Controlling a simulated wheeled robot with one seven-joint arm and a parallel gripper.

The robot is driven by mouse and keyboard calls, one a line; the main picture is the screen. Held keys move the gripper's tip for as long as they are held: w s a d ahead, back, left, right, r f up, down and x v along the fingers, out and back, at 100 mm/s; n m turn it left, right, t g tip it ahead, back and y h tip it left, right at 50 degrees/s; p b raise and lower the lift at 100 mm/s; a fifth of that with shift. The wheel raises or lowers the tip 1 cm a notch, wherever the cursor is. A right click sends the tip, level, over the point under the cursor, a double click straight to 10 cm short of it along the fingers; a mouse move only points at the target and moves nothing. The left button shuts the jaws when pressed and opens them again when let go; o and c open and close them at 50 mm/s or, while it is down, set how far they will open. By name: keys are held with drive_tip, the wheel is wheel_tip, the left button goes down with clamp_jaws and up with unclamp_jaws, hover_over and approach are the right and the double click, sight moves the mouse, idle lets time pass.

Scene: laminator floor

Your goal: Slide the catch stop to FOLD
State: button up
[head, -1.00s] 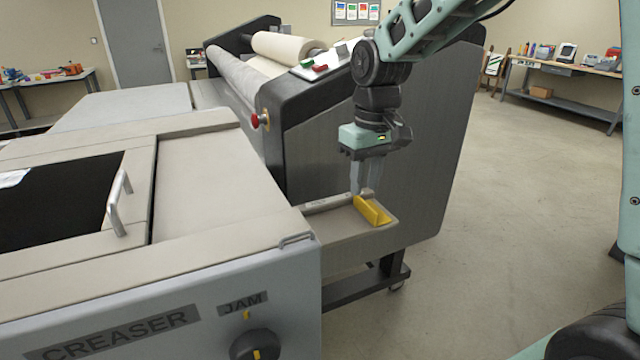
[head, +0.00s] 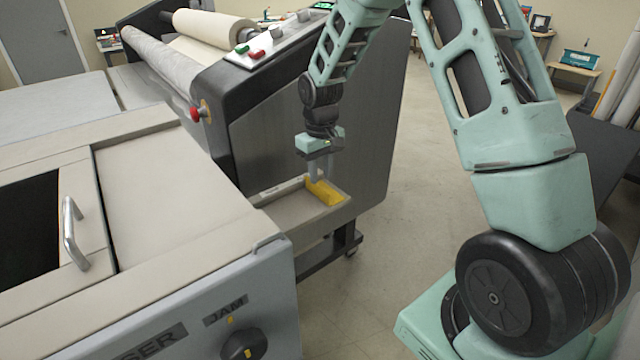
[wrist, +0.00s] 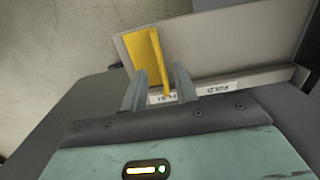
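The yellow catch stop (head: 325,193) sits at the right end of the shallow catch tray (head: 284,212), beside the creaser. In the wrist view the stop (wrist: 143,52) is a flat plate with an upright fin. My gripper (head: 315,178) is down at the stop. In the wrist view my gripper (wrist: 160,80) has its fingers apart, one on each side of the fin, with slim gaps showing. A FOLD label (wrist: 231,86) is on the tray's edge to the right of the stop. A second label (wrist: 158,98) beside the stop is partly hidden by the fingers.
The creaser (head: 180,210) with its metal handle (head: 72,232) and JAM knob (head: 243,345) fills the left. The dark side panel of the roller machine (head: 300,120) stands right behind the tray. Floor to the right of the tray is open up to my base.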

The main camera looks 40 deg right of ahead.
sight(320, 187)
drive_tip(key=shift+f+p, duration=0.4)
drive_tip(key=shift+f, duration=2.25)
clamp_jaws()
